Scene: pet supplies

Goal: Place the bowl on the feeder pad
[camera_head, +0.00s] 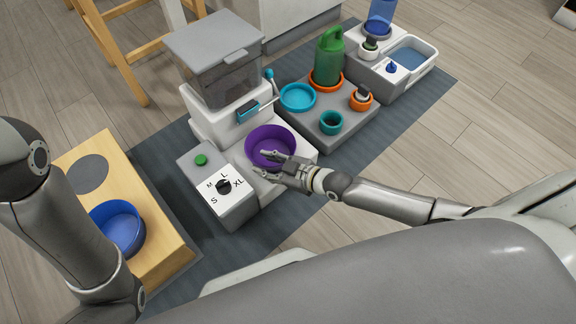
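A purple bowl (268,140) sits upright on the white pad (301,160) at the front of the feeder. The feeder (221,118) has a grey hopper on top. My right gripper (259,164) is at the near side of the purple bowl, with its fingers visibly apart. The fingers overlap the bowl's near wall in the picture; I cannot tell whether they touch it. My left arm comes in at the left, but its gripper is out of view. A blue bowl (117,226) stands in the wooden stand at the left.
The control box (227,198) with a green button and S-to-XL dial adjoins the feeder. A grey tray (345,131) holds a green bottle (328,61), a cyan bowl (297,97) and a teal cup (331,123). A water dispenser (414,57) stands farther back. Bare mat (290,207) lies in front.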

